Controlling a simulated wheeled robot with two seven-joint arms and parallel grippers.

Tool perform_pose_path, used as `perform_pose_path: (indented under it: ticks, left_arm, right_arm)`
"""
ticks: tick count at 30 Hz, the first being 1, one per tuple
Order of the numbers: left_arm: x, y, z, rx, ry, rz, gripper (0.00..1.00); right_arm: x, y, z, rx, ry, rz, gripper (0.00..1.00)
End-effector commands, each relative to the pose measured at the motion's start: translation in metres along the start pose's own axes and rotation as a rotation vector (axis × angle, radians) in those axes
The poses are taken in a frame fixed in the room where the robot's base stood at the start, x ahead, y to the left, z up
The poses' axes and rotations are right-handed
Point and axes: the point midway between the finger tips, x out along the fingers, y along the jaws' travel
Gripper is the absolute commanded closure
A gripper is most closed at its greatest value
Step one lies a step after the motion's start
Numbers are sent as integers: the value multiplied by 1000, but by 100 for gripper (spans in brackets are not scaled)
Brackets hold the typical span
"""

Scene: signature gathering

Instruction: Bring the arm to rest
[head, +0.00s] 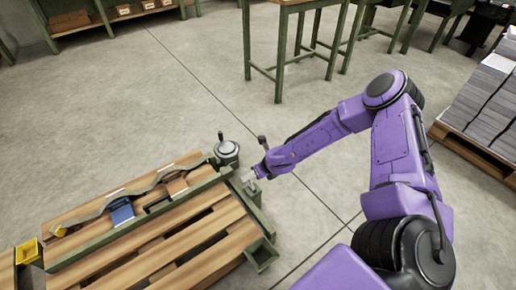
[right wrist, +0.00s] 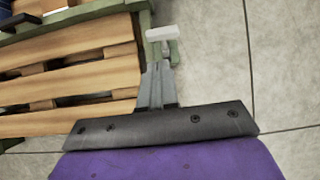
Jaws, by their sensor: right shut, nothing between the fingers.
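My right arm, purple, reaches in from the right of the head view. Its right gripper (head: 250,178) is beside the right end of a green-framed wooden slatted workbench (head: 190,254). My left gripper is in neither view.
On the bench are a round grey metal part (head: 227,150), a blue item (head: 122,212) and a yellow box (head: 28,252). A pallet of stacked paper (head: 482,108) stands at right. A green table (head: 290,3) stands at the back. The concrete floor between is clear.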

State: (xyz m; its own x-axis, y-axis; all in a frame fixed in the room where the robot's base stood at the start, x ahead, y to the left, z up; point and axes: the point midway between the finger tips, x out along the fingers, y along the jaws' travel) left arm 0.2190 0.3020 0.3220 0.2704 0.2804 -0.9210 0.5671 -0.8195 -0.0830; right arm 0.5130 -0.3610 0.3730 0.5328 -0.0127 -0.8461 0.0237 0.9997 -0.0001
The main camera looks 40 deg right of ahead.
Motion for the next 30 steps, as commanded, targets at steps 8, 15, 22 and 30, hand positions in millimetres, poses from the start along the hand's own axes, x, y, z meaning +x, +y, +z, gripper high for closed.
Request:
perform_pose_path:
  ticks: [8, 15, 22, 30]
  left_arm:
    - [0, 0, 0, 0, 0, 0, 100]
    - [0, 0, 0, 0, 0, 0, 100]
    - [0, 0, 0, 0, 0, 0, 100]
    - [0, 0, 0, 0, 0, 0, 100]
  right_arm:
    - [-1, 0, 0, 0, 0, 0, 100]
    - [-1, 0, 0, 0, 0, 0, 100]
    - [-2, -7, -2, -227, 4, -48, 100]
    - [-27, 39, -106, -1366, 218, -85, 100]
